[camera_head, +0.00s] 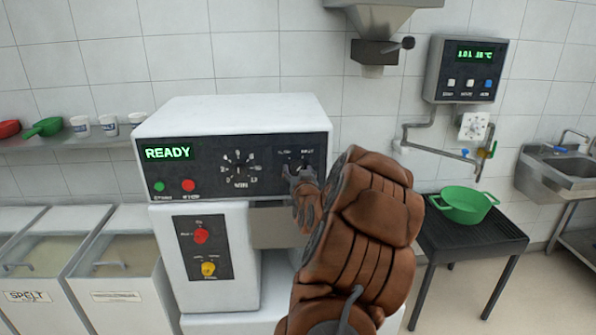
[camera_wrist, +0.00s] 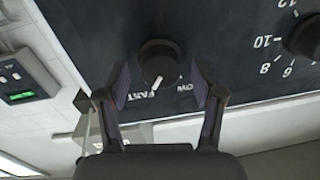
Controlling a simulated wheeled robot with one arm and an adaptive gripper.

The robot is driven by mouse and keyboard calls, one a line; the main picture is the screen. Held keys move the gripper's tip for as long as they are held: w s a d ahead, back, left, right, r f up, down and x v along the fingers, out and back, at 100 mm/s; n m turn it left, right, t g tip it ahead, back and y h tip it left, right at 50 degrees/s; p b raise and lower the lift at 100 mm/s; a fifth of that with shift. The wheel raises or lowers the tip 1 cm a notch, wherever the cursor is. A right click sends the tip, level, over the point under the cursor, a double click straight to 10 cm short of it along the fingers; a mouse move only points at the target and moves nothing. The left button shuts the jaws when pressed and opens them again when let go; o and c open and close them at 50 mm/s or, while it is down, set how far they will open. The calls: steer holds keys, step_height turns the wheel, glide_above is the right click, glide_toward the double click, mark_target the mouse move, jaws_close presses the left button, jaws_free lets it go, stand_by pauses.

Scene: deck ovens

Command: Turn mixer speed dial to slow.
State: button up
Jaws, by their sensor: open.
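The mixer (camera_head: 235,112) is white with a black control panel; its display reads READY. In the wrist view, the black speed dial (camera_wrist: 160,60) shows upside down with its white pointer towards the FAST label, close to its edge. The slow label beside it is partly hidden by a finger. My gripper (camera_wrist: 160,84) is open, its two fingers on either side of the dial with gaps visible. In the head view, my gripper (camera_head: 303,176) is at the right end of the panel, and it and my arm hide most of the dial.
A timer dial (camera_head: 240,170) sits left of my gripper, with green and red buttons further left. A lower panel has a red knob (camera_head: 201,236) and a yellow knob (camera_head: 208,268). A green colander (camera_head: 464,208) stands on a black table at right. Flour bins stand at left.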

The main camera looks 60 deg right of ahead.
steer(key=shift+c, duration=0.2)
steer(key=c, duration=1.1)
